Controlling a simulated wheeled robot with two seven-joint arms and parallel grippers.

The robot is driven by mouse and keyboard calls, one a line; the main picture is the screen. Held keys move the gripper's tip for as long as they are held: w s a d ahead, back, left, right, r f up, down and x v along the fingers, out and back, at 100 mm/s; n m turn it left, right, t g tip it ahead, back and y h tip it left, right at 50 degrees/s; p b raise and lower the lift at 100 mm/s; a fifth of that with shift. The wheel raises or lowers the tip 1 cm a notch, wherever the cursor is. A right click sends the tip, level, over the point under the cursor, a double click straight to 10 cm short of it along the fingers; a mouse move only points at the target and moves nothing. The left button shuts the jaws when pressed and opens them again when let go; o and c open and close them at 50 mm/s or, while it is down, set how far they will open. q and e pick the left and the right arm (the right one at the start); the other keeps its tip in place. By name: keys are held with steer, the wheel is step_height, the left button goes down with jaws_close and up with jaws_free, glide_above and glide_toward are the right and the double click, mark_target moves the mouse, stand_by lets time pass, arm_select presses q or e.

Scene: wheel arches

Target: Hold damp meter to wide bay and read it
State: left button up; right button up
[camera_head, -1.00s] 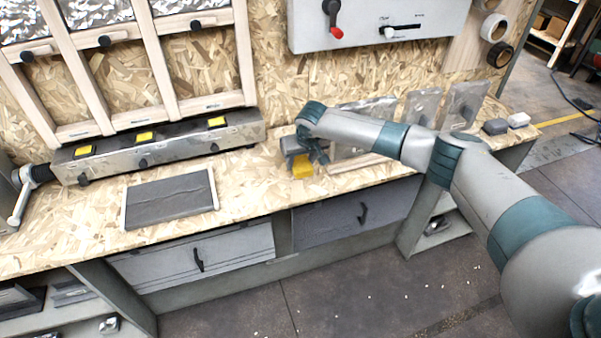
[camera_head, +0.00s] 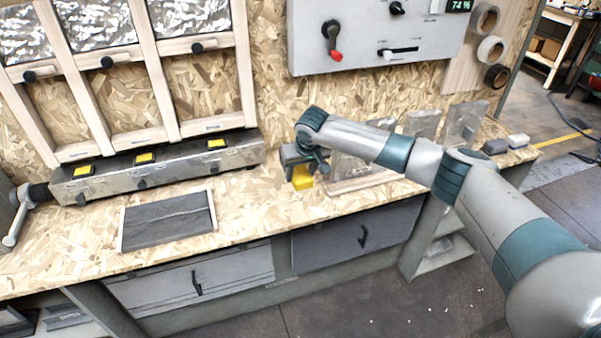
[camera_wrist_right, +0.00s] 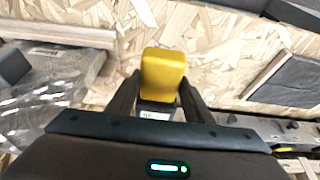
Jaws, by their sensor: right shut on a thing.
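The yellow damp meter (camera_head: 302,178) is in my right gripper (camera_head: 303,168), over the bench right of centre. In the right wrist view the meter (camera_wrist_right: 163,75) sits between the two dark fingers (camera_wrist_right: 160,98), which are shut on it. Part of its lower end, with a small pale patch, shows there too. The wall has three timber-framed bays at the left; the right-hand bay (camera_head: 205,85) looks the widest, but I cannot be sure. The meter is well to the right of the bays, apart from them. My left gripper is not in view.
A long metal box (camera_head: 160,172) with several yellow-topped parts stands below the bays. A dark framed panel (camera_head: 168,220) lies on the bench (camera_head: 245,205). Clear plates (camera_head: 422,124) stand at the right. A grey wall panel (camera_head: 375,45) carries levers and a display reading about 74 %.

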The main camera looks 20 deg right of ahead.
steer(key=shift+r+p, duration=3.75)
steer(key=shift+r, duration=0.25)
steer(key=shift+f, duration=0.15)
steer(key=shift+s+a+f, duration=0.2)
steer(key=s+a+f+n+b, duration=0.1)
steer(key=s+a+f+b, duration=0.1)
steer(key=s+f+b, duration=0.3)
steer(key=s+a+f, duration=0.2)
steer(key=s+a, duration=0.1)
steer(key=s, duration=0.4)
steer(key=s+d+f+b, duration=0.1)
steer(key=s+b, duration=0.1)
steer(key=s, duration=0.5)
steer(key=s+d+f+m+b, duration=0.1)
steer(key=s+d+b, duration=0.1)
steer(key=s, duration=0.5)
steer(key=shift+s+d+f+b, duration=0.2)
steer(key=shift+s+b, duration=0.15)
steer(key=shift+b, duration=0.3)
